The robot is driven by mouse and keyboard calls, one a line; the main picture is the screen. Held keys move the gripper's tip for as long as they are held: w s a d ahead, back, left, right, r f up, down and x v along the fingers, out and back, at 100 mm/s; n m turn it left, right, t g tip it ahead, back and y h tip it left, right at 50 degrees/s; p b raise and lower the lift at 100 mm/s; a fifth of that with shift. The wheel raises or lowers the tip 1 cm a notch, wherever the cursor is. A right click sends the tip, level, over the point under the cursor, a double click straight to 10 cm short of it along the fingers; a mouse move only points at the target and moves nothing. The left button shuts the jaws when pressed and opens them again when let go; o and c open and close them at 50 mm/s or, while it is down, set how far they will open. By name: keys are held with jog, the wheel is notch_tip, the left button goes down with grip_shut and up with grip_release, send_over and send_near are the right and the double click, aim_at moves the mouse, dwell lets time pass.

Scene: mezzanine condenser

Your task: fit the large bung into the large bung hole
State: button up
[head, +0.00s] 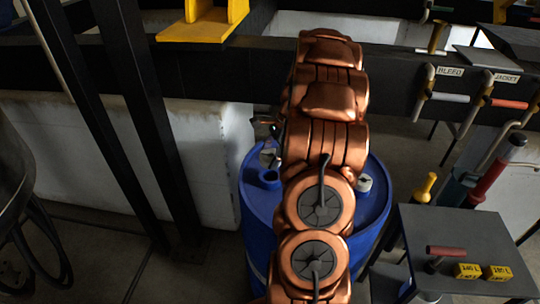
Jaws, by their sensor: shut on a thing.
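A blue drum (258,215) stands upright below my copper-coloured arm. A raised blue neck on the left of its top looks like the large bung hole (263,178). My gripper (267,140) shows only in part as small dark pieces left of the arm, above and behind that neck. It is shut on a pale grey piece that looks like the large bung (268,156). The bung is small and partly covered, so I cannot tell its tilt or whether it touches the neck. The arm hides the middle of the drum top.
A small white fitting (364,183) sits on the drum top's right. A dark cart (455,235) with a red-handled tool and yellow blocks stands at right. Dark posts (140,110) rise at left. A black beam with BLEED (450,71) and JACKET handles crosses behind.

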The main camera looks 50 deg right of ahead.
jog(key=shift+a+f, duration=0.1)
notch_tip(320, 180, down, 6)
jog(key=b, duration=0.1)
dwell(1.1)
jog(key=shift+w, duration=0.1)
jog(key=o, duration=1.2)
jog(key=v, duration=1.2)
